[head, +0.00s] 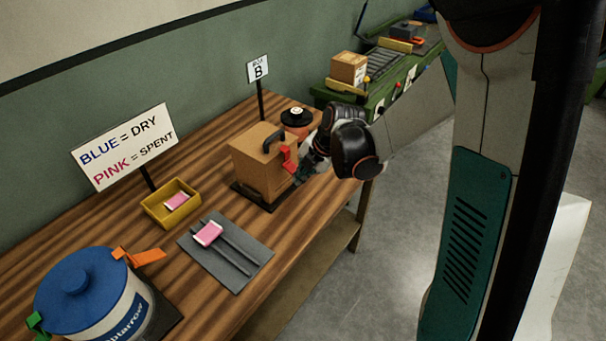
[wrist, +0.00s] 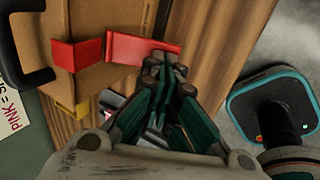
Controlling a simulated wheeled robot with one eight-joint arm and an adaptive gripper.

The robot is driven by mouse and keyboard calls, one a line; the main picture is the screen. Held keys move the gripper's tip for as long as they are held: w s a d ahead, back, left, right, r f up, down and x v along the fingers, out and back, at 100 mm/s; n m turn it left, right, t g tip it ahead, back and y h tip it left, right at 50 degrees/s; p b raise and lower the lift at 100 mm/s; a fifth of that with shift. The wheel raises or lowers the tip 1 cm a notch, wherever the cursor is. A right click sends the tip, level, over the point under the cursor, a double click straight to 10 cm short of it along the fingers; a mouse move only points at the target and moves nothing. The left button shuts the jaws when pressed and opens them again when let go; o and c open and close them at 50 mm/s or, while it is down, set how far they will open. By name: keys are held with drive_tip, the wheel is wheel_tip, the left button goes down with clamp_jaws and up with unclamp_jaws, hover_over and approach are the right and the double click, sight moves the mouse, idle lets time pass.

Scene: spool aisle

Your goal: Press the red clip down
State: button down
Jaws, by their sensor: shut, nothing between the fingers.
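The red clip (head: 288,160) is on the right side of a tan box (head: 255,164) with a black top handle (head: 274,141). In the wrist view the red clip (wrist: 138,49) is a flat flap reaching from the box side toward my fingers, beside a red piece (wrist: 76,53) on the box. My gripper (head: 308,166) is at the clip's right side in the head view. In the wrist view my gripper (wrist: 166,64) is shut and empty, its fingertips at the flap's right end. I cannot tell whether they touch it.
A yellow tray (head: 160,210), grey mat (head: 243,271) with a pink packet (head: 209,233), and blue-lidded tub (head: 100,322) share the wooden table (head: 215,192).

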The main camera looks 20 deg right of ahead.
wheel_tip(320, 180, down, 2)
drive_tip(key=shift+w+a+b, duration=0.1)
drive_tip(key=shift+b, duration=0.75)
drive_tip(key=shift+r, duration=0.2)
